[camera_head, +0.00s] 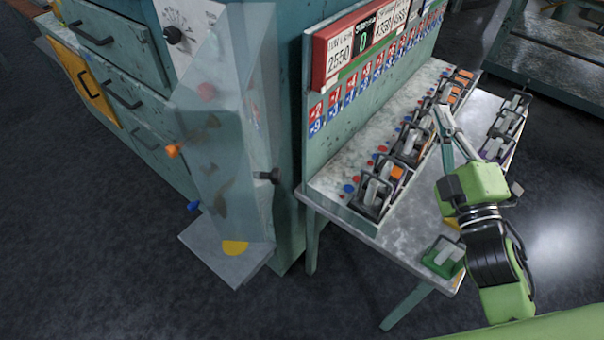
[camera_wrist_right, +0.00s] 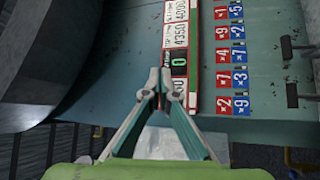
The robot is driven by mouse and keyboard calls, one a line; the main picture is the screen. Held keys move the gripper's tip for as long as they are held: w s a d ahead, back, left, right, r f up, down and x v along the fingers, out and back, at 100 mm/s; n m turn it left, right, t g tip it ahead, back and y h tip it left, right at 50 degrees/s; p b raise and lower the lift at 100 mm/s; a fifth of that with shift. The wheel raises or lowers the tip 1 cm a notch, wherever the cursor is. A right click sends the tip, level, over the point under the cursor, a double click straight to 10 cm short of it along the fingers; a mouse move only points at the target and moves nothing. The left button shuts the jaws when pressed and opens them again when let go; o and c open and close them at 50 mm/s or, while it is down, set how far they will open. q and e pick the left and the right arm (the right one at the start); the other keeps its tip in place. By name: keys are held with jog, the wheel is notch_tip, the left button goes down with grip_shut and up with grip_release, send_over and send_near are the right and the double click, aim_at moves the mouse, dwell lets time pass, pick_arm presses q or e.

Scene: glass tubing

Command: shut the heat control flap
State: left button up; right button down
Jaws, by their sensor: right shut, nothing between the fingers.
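A tall clear panel (camera_head: 222,110), which looks like the heat control flap, stands at the corner of the teal cabinet (camera_head: 288,110). Coloured knobs, including an orange one (camera_head: 173,151), show through or beside it, and a dark handle (camera_head: 268,176) sits at its right side. I cannot tell how far open it is. My right gripper (camera_head: 441,114) is over the bench on the right, well away from the panel. In the right wrist view its fingertips (camera_wrist_right: 159,78) meet, with nothing between them. My left gripper is not in view.
A metal-topped bench (camera_head: 405,238) carries several black clamp fixtures (camera_head: 374,190) and a green block (camera_head: 443,258). A sign board (camera_head: 350,60) with red and blue number tags rises behind them. The floor at the front left is clear.

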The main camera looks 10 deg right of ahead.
jog(key=s+a+r+n+g+y, duration=0.25)
jog(key=a+r+n+y, duration=0.2)
jog(key=n+y, duration=0.45)
jog(key=s+a+r+n+g+y, duration=0.1)
jog(key=s+a+r+n+y, duration=0.3)
jog(key=n+y, duration=0.55)
jog(key=s+a+f+n+g+h, duration=0.15)
jog(key=s+f+n+g, duration=0.25)
jog(key=n+g, duration=0.4)
jog(key=s+a+f+n+g, duration=0.3)
jog(key=s+n+g, duration=0.15)
jog(key=n, duration=0.45)
jog(key=p+x, duration=0.8)
jog(key=x, duration=0.6)
jog(key=shift+a+g, duration=0.3)
jog(key=shift+s+f, duration=0.1)
jog(key=shift+f, duration=0.1)
